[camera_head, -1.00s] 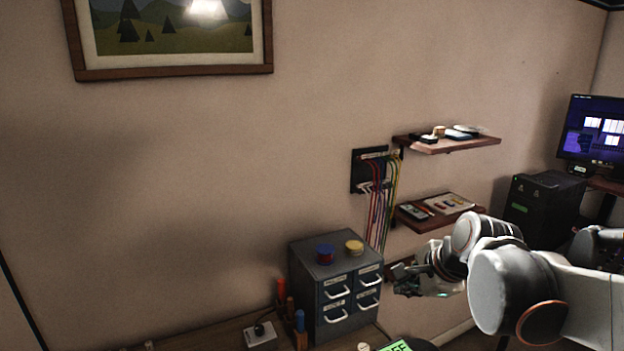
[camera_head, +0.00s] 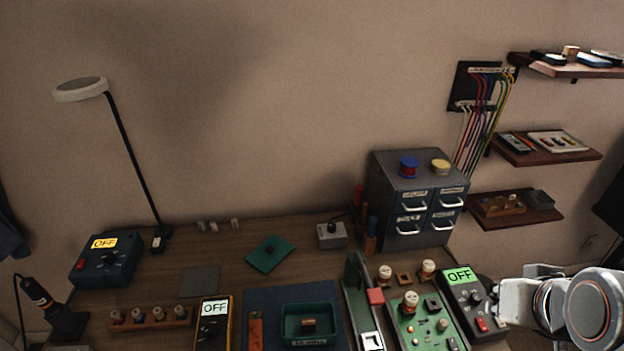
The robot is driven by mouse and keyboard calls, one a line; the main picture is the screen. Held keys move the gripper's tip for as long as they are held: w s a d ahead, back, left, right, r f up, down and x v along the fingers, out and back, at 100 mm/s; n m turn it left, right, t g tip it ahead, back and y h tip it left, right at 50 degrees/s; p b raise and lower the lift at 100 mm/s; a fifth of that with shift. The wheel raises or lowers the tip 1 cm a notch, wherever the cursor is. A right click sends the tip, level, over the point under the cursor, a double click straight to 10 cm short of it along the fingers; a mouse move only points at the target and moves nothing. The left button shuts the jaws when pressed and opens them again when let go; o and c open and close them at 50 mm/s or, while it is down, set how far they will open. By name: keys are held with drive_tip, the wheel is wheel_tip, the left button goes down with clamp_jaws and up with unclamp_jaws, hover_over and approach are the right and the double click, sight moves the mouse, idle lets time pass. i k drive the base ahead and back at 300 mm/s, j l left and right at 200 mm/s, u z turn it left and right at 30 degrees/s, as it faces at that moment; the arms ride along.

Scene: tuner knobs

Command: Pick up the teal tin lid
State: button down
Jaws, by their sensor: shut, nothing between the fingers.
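The teal tin lid (camera_head: 270,254) is a flat teal square with a small dark knob on top. It lies turned at an angle on the wooden desk, behind an open teal tin (camera_head: 285,324) that holds a small brown piece. My gripper (camera_head: 490,291) is at the right, by the right-hand meter, well apart from the lid. It is shut and holds nothing. Its fingertips are small and hard to make out.
A grey drawer cabinet (camera_head: 385,180) and a small grey switch box (camera_head: 332,236) stand right of the lid. A green circuit board (camera_head: 432,330), a black meter (camera_head: 460,290) and a yellow meter (camera_head: 213,325) are in front. A lamp (camera_head: 130,160) stands at the left.

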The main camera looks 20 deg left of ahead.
sight(270, 252)
drive_tip(key=u, duration=1.25)
drive_tip(key=k+j, duration=0.05)
drive_tip(key=j, duration=0.05)
